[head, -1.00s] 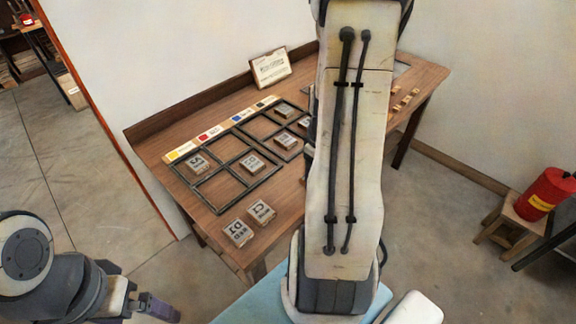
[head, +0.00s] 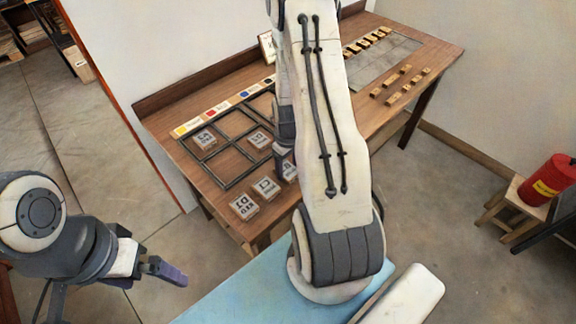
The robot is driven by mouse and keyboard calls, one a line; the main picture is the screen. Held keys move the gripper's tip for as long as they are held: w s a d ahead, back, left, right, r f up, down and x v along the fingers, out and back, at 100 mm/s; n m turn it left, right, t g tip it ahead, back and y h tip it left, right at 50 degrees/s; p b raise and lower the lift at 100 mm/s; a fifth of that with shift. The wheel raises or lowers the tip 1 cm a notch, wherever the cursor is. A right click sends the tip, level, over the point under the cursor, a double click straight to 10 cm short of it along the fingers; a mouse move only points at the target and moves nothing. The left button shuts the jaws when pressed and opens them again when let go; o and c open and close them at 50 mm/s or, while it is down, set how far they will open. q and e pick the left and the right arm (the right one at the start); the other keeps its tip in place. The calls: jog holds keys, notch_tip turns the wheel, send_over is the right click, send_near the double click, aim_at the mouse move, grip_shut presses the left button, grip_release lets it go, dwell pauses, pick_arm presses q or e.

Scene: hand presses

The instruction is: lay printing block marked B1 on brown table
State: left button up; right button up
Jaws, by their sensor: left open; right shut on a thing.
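A printing block (head: 288,169), partly hidden, shows part of a B-like mark; I cannot read it in full. It is at the front of the brown table (head: 222,208), right of the blocks marked C1 (head: 266,188) and D1 (head: 244,206). My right gripper (head: 284,154) is shut on this block from above, with its fingers mostly hidden behind my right arm. I cannot tell whether the block touches the tabletop. My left gripper (head: 172,270) is open and empty, off the table at the lower left.
A black divided frame (head: 228,184) holds blocks behind the front row. Coloured labels (head: 217,107) run along its back. Small wooden pieces (head: 392,98) and a grey mat (head: 375,72) lie on the right. A red canister (head: 548,180) stands on a stool (head: 508,212).

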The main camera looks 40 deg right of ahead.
aim_at(288, 170)
jog(key=shift+f, duration=0.15)
jog(key=o, duration=1.4)
jog(key=shift+o, duration=0.2)
jog(key=shift+r, duration=0.65)
notch_tip(288, 170, up, 11)
jog(key=shift+b, duration=0.45)
